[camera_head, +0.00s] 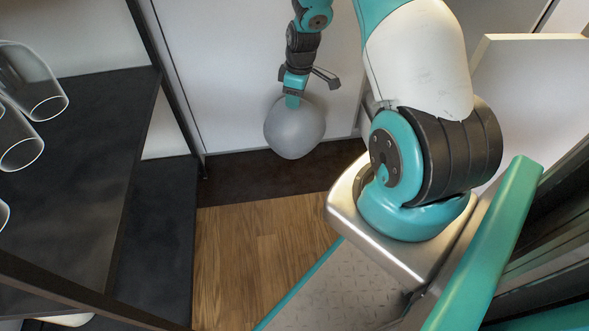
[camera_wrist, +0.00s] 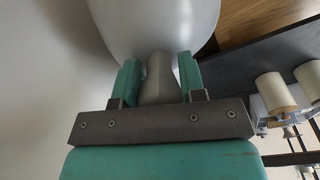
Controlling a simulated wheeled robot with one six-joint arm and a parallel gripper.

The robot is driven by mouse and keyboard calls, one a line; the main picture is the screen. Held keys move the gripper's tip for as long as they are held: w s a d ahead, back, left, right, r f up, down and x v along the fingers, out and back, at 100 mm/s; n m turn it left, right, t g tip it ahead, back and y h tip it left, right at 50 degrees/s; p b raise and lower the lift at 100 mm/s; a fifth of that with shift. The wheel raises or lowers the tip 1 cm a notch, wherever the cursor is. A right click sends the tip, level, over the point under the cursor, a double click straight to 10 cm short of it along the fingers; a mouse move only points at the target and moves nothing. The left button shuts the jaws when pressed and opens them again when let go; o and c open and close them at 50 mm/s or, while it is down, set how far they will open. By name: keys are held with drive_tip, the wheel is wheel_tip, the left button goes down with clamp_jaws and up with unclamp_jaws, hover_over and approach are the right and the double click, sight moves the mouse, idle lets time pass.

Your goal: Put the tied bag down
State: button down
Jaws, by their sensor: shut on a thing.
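The tied bag (camera_head: 294,128) is a rounded grey bag with a narrow neck. It hangs below my gripper (camera_head: 292,98) in the head view, in front of the white cabinet panels. In the wrist view the grey bag (camera_wrist: 155,25) fills the top middle. Its neck sits between the two teal fingers of my gripper (camera_wrist: 160,80), which are shut on it. The bag appears to hang above the dark strip at the cabinet base; whether it touches anything below cannot be told.
A dark shelf unit (camera_head: 75,185) with several clear glasses (camera_head: 30,80) stands at the left. The wooden floor (camera_head: 262,255) is clear between the shelf and my base. White cabinet fronts (camera_head: 225,60) stand close behind the bag. Pale cylindrical things (camera_wrist: 275,92) show at the right of the wrist view.

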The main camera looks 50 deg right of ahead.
wheel_tip(320, 180, down, 19)
drive_tip(key=b, duration=0.8)
drive_tip(key=shift+r+b, duration=0.1)
drive_tip(key=shift+b, duration=0.25)
drive_tip(key=shift+f, duration=0.2)
drive_tip(key=c, duration=0.7)
unclamp_jaws()
